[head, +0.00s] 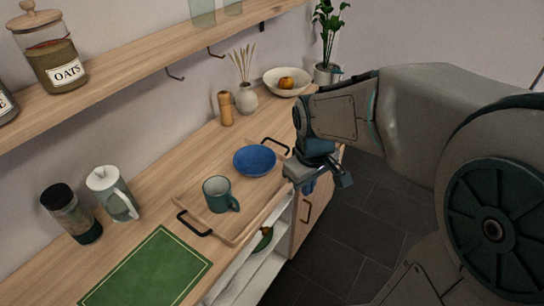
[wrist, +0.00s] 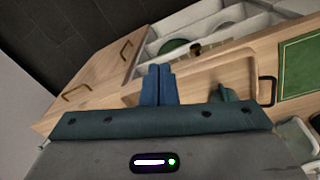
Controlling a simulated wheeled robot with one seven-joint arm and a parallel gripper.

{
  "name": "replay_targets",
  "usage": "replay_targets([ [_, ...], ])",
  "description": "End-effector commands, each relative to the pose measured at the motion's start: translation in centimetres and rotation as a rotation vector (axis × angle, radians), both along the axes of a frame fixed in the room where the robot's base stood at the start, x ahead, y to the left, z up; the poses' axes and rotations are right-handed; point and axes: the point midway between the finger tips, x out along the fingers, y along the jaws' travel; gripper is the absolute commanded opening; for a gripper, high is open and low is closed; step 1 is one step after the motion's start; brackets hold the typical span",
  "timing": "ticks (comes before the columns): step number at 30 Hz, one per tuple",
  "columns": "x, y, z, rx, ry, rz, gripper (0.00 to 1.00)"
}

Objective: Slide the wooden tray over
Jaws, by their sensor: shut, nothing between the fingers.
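The wooden tray (head: 222,234) lies on the wooden counter in the head view, with black handles at its two ends. A teal mug (head: 216,194) and a blue plate (head: 255,160) stand on it. My gripper (head: 309,188) is at the right of the tray, by the counter's front edge. In the wrist view my gripper's blue fingers (wrist: 158,84) are together with nothing between them, in front of the tray (wrist: 215,72). The teal mug (wrist: 228,95) is partly hidden there by my gripper's body. I cannot tell whether the fingers touch the tray.
A green mat (head: 147,268) lies left of the tray. A dark-lidded jar (head: 72,213) and a white-lidded pitcher (head: 113,193) stand near the wall. A pepper mill (head: 225,108), a vase (head: 246,98) and a fruit bowl (head: 287,82) stand beyond the tray. Open shelves are below.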

Motion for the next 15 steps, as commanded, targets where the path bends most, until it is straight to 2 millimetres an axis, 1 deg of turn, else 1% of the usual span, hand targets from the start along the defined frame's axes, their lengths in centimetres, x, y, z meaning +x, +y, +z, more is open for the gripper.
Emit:
replay_targets([
  [1,1.0,0.6,-1.3,-0.001,0.027,0.058,0.0],
  [6,3.4,2.1,-3.8,0.004,0.077,0.215,0.0],
  [10,4.3,2.7,-4.9,0.009,0.094,0.278,0.0],
  [15,4.5,2.9,-6.0,0.012,0.102,0.299,0.0],
])
